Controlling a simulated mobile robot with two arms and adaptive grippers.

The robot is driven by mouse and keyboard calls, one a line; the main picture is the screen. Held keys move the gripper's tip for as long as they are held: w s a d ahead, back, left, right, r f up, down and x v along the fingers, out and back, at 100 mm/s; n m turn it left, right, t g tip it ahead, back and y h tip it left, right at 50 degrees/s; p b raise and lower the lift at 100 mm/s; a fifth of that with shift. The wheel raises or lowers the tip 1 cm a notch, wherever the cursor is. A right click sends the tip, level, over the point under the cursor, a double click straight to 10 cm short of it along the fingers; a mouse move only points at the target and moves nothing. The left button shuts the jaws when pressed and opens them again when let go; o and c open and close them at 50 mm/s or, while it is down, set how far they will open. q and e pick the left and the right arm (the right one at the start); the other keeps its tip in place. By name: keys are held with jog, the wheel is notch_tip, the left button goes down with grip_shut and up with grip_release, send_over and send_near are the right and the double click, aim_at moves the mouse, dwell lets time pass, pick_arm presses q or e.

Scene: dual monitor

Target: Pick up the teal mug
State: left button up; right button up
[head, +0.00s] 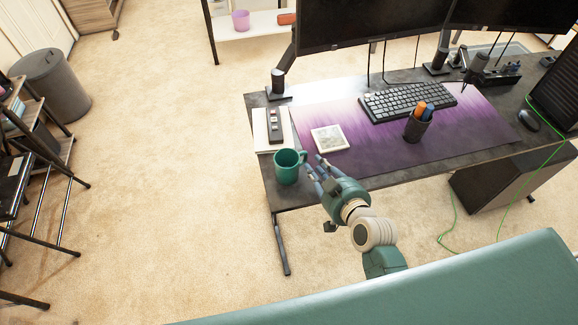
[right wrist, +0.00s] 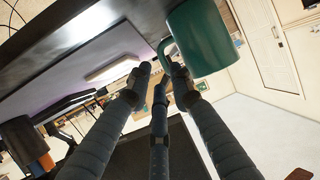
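The teal mug (head: 287,168) stands upright at the table's left front corner, its handle on the right side toward my right gripper (head: 314,169). My right gripper's fingers are spread and point at the mug from the right. In the right wrist view the mug (right wrist: 200,40) is at the top right, and its handle (right wrist: 164,48) is just beyond the fingertips of my right gripper (right wrist: 162,72). The tips are apart, close to the handle; whether one touches it I cannot tell. My left gripper is not in view.
A white coaster (head: 329,138) lies right of the mug on the purple desk mat (head: 375,155). A remote (head: 274,127) lies on a notebook (head: 261,136) behind the mug. A pen cup (head: 417,128), keyboard (head: 407,101) and monitors (head: 365,22) stand farther right and back.

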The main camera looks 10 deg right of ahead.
aim_at(292, 165)
jog(key=x, duration=0.5)
jog(key=shift+w+a+f+p, duration=0.1)
jog(key=shift+w+f+p, duration=0.05)
jog(key=shift+w+p, duration=0.15)
jog(key=shift+s, duration=0.1)
jog(key=shift+c, duration=0.5)
grip_shut()
